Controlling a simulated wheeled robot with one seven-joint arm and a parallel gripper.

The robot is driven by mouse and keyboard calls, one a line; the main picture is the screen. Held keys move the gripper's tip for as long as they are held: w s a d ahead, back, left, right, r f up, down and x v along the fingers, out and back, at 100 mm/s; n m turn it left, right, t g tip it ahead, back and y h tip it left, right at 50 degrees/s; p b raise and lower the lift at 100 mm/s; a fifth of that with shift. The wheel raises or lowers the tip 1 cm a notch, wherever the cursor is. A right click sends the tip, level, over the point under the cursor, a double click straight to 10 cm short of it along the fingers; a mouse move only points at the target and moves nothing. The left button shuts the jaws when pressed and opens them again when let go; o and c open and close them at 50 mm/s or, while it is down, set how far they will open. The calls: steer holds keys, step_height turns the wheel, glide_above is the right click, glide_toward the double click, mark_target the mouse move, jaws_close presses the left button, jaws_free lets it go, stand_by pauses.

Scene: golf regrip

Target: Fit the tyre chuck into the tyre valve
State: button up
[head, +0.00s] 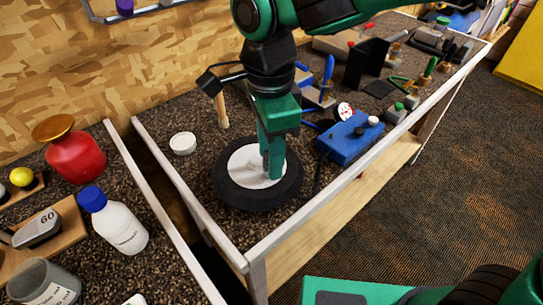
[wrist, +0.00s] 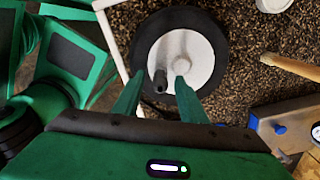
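A small wheel with a black tyre (head: 228,193) and a white disc (head: 240,160) lies flat on the bench; it also shows in the wrist view (wrist: 143,42). A short dark cylinder (wrist: 160,82) and a pale round knob (wrist: 181,66) stand at the disc. I cannot tell whether the dark cylinder is the tyre valve or the tyre chuck. My gripper (head: 272,176) points down over the wheel. In the wrist view its green fingers (wrist: 160,86) are apart, with the dark cylinder showing between them and no clear contact.
A blue box (head: 347,140) with a gauge (head: 345,110) stands right of the wheel, with a dark hose (head: 318,180) beside it. The bench's raised pale edge (head: 300,221) runs along the front.

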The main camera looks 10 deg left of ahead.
step_height(320, 180, up, 9)
steer(key=shift+f, duration=0.2)
stand_by(0.7)
steer(key=w+d+f+n, duration=0.1)
steer(key=w+d+f, duration=0.1)
steer(key=d, duration=0.8)
steer(key=w+d+f+n, duration=0.1)
steer(key=w+d, duration=0.1)
steer(key=d, duration=0.7)
steer(key=w+d+f+n, duration=0.1)
steer(key=w+d+f, duration=0.1)
steer(key=d, duration=0.8)
steer(key=s+d+f+n, duration=0.1)
steer(key=s+d+f, duration=0.2)
steer(key=s+d, duration=0.3)
steer(key=s+d+f+n, duration=0.2)
steer(key=s+d+f, duration=0.2)
steer(key=s+d, duration=0.3)
steer(key=d, duration=0.4)
steer(key=shift+s+d, duration=0.15)
steer(key=shift+d, duration=0.05)
